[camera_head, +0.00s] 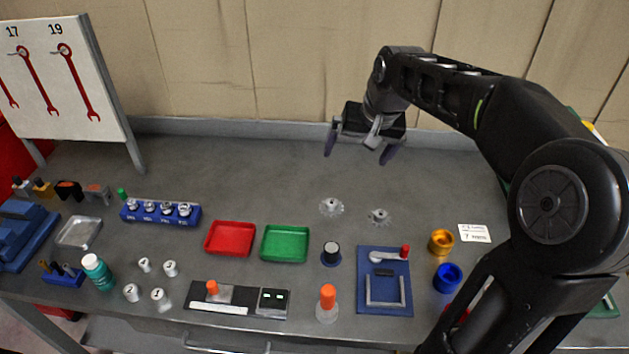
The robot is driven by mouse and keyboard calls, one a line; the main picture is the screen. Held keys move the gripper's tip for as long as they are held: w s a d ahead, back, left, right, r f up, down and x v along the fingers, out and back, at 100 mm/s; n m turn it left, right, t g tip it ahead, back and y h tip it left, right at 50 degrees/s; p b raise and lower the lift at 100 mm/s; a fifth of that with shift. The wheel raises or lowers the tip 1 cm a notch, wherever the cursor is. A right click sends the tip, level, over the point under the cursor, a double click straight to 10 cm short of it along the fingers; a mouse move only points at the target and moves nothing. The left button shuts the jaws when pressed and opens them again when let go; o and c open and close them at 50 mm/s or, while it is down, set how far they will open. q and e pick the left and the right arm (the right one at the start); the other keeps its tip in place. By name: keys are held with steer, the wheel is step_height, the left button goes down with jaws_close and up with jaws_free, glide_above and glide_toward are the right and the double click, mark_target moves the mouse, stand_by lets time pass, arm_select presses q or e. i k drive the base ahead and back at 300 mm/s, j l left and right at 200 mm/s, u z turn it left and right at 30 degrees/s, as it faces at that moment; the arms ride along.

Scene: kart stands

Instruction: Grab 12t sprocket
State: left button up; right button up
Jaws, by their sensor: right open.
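Two small grey toothed sprockets lie on the dark workbench. The left sprocket (331,207) looks larger, and the right sprocket (379,216) looks smaller. Their tooth counts are too small to read. My right gripper (360,147) is open and empty, its two fingers pointing down. It hangs above the bench, behind both sprockets in the picture and touching neither. My left gripper does not show.
Gold (441,242) and blue (447,278) cups stand right. The bench behind the trays is clear.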

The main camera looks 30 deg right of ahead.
mark_target(379, 218)
steer(key=k+j, duration=0.35)
steer(key=j, duration=0.15)
steer(key=k+j, duration=0.4)
steer(key=j, duration=0.1)
